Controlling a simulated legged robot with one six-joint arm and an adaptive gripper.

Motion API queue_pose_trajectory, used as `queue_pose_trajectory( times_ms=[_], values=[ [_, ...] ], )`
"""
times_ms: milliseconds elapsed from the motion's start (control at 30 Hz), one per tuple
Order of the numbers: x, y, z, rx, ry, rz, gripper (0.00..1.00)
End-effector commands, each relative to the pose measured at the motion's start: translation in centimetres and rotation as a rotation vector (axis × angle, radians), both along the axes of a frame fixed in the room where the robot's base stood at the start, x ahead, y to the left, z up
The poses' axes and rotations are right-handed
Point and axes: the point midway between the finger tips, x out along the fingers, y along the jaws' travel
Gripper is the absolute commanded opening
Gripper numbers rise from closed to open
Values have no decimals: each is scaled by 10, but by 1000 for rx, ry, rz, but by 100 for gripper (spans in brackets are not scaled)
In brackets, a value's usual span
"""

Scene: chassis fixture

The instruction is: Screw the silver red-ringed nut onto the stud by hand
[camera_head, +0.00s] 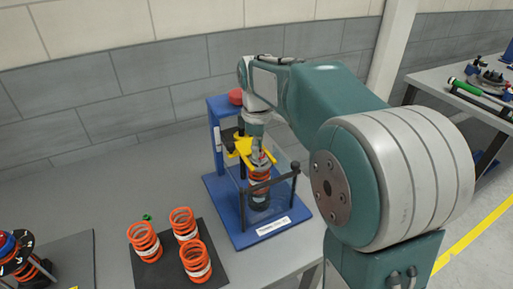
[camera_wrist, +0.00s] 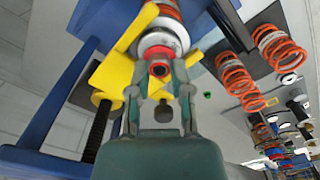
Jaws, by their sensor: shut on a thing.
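The silver nut with the red ring (camera_wrist: 159,69) sits between my fingertips in the wrist view. My gripper (camera_wrist: 160,77) is shut on it, at the top end of the spring strut. A pale round top plate (camera_wrist: 164,40) and an orange spring (camera_wrist: 168,10) are just beyond the nut. The stud cannot be made out; the nut and fingers cover its place. In the head view my gripper (camera_head: 258,155) points down at the top of the strut's orange spring (camera_head: 260,183), which stands upright in the blue fixture (camera_head: 233,232). The nut is too small to tell there.
A yellow fork (camera_head: 240,147) of the fixture lies close beside my gripper. A dark bar (camera_head: 270,183) crosses in front of the strut. Several loose orange springs (camera_head: 145,241) stand on a black mat (camera_head: 222,277) at left. A small green piece (camera_head: 147,217) lies behind them.

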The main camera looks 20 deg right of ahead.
Motion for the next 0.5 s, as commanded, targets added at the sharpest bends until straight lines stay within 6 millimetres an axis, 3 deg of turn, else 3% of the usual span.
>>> queue_pose_trajectory(
  times_ms=[500],
  values=[
    [-1, -4, -8, -5, 18, -595, 0]
  ],
)
